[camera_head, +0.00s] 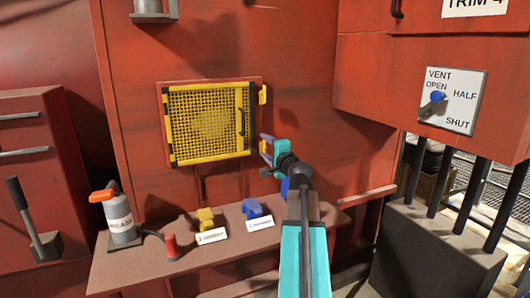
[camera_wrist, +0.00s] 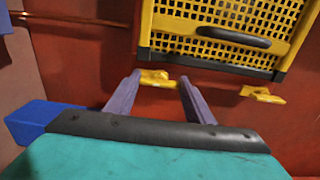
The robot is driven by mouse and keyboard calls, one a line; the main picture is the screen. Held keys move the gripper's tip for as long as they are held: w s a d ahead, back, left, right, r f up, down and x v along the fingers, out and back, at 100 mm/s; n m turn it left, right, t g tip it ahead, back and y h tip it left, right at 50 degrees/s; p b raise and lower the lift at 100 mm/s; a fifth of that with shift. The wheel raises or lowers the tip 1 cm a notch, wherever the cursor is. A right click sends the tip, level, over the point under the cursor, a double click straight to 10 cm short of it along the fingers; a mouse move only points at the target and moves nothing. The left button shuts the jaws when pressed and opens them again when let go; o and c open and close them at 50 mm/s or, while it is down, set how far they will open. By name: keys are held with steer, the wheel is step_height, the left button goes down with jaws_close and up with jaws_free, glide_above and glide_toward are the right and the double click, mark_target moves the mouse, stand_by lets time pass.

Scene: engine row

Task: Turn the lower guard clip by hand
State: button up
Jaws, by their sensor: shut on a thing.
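The yellow mesh guard (camera_head: 247,92) is closed against the red engine wall, with its dark handle (camera_wrist: 220,36) on the right side in the head view. The lower guard clip (camera_wrist: 156,78) is a small yellow piece beside the guard's edge, between my two purple fingers. My gripper (camera_head: 263,148) is shut on it, one finger at each end; the wrist view also shows my gripper (camera_wrist: 159,80). In the head view the fingers mostly hide this clip. The upper guard clip (camera_head: 263,94) stands upright beside the guard's edge, free of my gripper; it also shows in the wrist view (camera_wrist: 262,95).
A shelf (camera_head: 150,274) below holds a grease can (camera_head: 121,221), a red-handled item (camera_head: 171,246), a yellow block (camera_head: 205,219) and a blue block (camera_head: 252,208) with labels. The wall around the clips is clear.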

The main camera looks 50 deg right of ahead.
steer(key=shift+d+r, duration=0.15)
steer(key=shift+r, duration=0.05)
steer(key=o, duration=1.1)
steer(key=shift+c, duration=0.2)
steer(key=shift+f, duration=0.15)
steer(key=shift+w, duration=0.1)
steer(key=b+v, duration=0.7)
steer(key=v, duration=0.6)
steer(key=shift+s+b, duration=0.35)
steer(key=shift+b, duration=0.05)
steer(key=shift+f, duration=0.1)
